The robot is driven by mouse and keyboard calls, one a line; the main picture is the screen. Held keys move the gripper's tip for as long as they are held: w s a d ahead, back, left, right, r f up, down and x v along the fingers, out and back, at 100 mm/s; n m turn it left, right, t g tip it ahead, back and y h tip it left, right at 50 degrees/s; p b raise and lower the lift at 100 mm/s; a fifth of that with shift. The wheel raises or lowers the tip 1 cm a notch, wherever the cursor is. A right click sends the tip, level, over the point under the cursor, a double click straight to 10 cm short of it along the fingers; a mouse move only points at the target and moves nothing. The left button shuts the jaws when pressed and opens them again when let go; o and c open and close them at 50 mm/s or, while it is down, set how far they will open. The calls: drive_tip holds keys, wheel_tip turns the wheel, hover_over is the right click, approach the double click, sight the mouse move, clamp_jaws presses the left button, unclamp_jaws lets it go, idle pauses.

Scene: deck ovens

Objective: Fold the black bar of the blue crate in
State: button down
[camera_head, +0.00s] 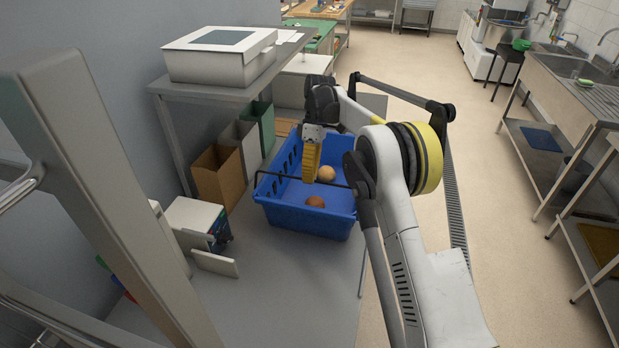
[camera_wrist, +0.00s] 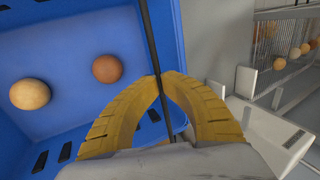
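The blue crate (camera_head: 300,221) stands on a grey surface in the middle of the head view. It also fills the left of the wrist view (camera_wrist: 70,30). Its thin black bar (camera_head: 274,176) spans the crate from side to side near the front, above two round items inside. In the wrist view the bar (camera_wrist: 149,35) runs between my yellow fingers. My gripper (camera_head: 309,180) points down at the middle of the bar. Its fingertips (camera_wrist: 157,77) come together at the bar and appear shut on it. My arm hides the bar's right end in the head view.
A pale ball (camera_head: 326,174) and a brown ball (camera_head: 315,203) lie in the crate. Brown, grey and green bins (camera_head: 218,178) stand to its left, under a shelf with a white box (camera_head: 220,53). White boxes (camera_head: 192,218) stand front left. Open floor (camera_head: 500,230) lies right.

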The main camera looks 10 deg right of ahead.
drive_tip(key=c, duration=1.6)
unclamp_jaws()
drive_tip(key=shift+v, duration=3.7)
drive_tip(key=shift+d, duration=0.1)
